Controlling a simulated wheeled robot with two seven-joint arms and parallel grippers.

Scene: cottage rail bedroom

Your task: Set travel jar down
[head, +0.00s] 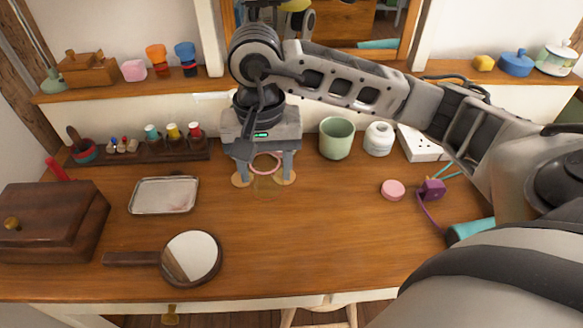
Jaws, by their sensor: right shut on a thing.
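My right gripper (264,179) comes down over the back middle of the wooden desk, its fingers pointing downward. It is shut on a small clear jar with a pink rim, the travel jar (264,165), held upright between the two fingers. The jar's see-through body is hard to make out. I cannot tell whether its base touches the desk. A round pink lid (392,190) lies on the desk to the right, apart from the jar. My left gripper is not in view.
The desk (300,240) is clear in front of the gripper. A green cup (337,138) and white jar (379,139) stand to the right. A metal tray (164,195), hand mirror (191,258), wooden box (50,222) and bottle rack (140,152) are left.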

